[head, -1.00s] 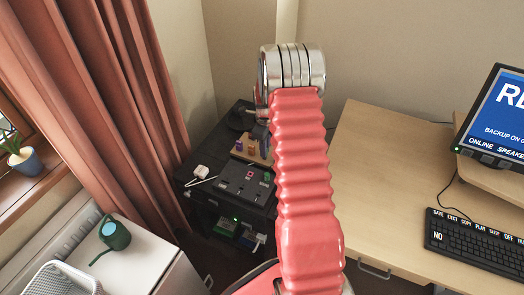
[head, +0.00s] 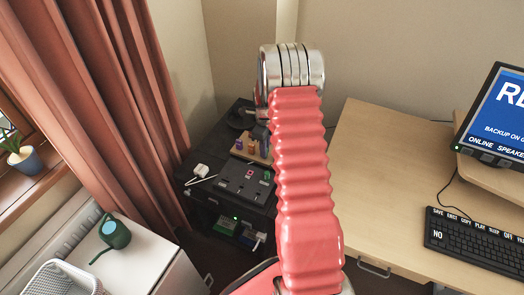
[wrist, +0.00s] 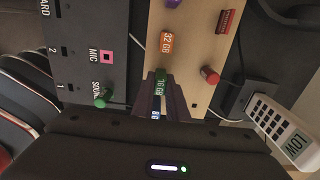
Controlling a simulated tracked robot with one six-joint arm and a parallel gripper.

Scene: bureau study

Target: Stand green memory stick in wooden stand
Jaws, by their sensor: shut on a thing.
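The green memory stick (wrist: 160,78), marked 16 GB, is between the jaws of my gripper (wrist: 161,92) in the wrist view, and the jaws are shut on it. It is over the light wooden stand (wrist: 197,58), in line with an orange 32 GB stick (wrist: 166,42) and a blue 8 GB stick (wrist: 155,115). I cannot tell whether its lower end is inside a slot. In the head view the stand (head: 247,153) shows on a dark cabinet, partly hidden by my arm, and the gripper is not clearly visible.
A grey panel (wrist: 85,30) with a green plug (wrist: 103,98) lies beside the stand. A purple stick (wrist: 172,3), a red peg (wrist: 210,75) and a white keypad device (wrist: 283,130) are close by. A desk (head: 365,150) stands to the right.

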